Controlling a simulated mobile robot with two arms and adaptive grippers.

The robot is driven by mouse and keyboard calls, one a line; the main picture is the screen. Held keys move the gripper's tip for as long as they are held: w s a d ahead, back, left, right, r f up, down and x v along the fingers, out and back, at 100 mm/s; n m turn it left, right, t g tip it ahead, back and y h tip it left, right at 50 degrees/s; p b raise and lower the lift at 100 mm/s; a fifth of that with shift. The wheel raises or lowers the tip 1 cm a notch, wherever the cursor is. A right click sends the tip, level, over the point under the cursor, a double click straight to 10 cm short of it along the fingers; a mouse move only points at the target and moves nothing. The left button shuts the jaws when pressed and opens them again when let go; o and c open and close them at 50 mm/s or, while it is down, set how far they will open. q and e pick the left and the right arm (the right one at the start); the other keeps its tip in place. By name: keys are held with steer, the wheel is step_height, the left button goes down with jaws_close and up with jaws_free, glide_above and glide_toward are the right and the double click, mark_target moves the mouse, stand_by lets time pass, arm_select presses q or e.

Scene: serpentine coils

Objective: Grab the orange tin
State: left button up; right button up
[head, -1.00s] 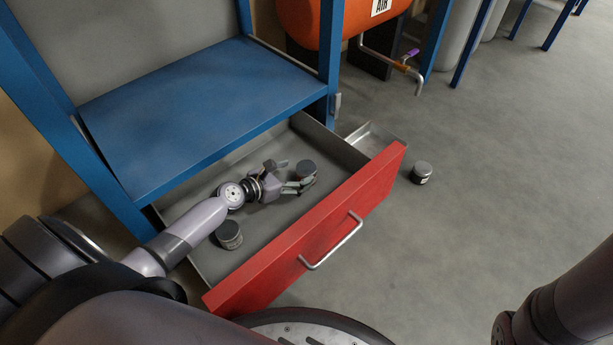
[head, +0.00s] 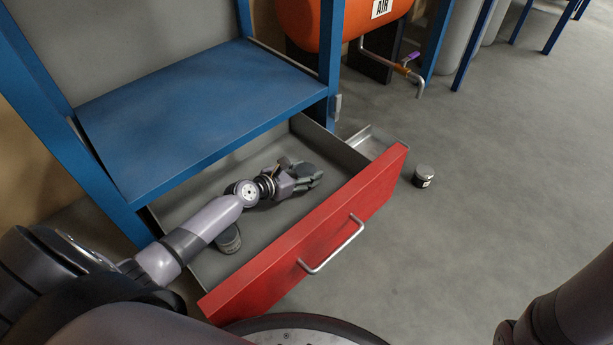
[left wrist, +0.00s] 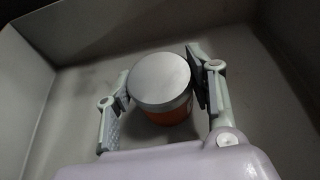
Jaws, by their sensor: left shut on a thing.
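The orange tin (left wrist: 172,117) has a grey lid and an orange side. It stands upright inside the open drawer, between the two fingers of my left gripper (left wrist: 158,80), which is shut on it with a finger on each side. In the head view, my left gripper (head: 306,176) reaches over the drawer floor, and the tin is mostly hidden by its fingers. My right gripper is out of view.
The red-fronted drawer (head: 290,250) is pulled out below a blue shelf (head: 200,110). A second grey-lidded tin (head: 228,240) stands in the drawer, partly behind my left arm. Another tin (head: 423,177) stands on the open floor to the right.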

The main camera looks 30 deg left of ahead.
arm_select(q)
steer(key=c, duration=0.7)
steer(key=shift+r, duration=0.15)
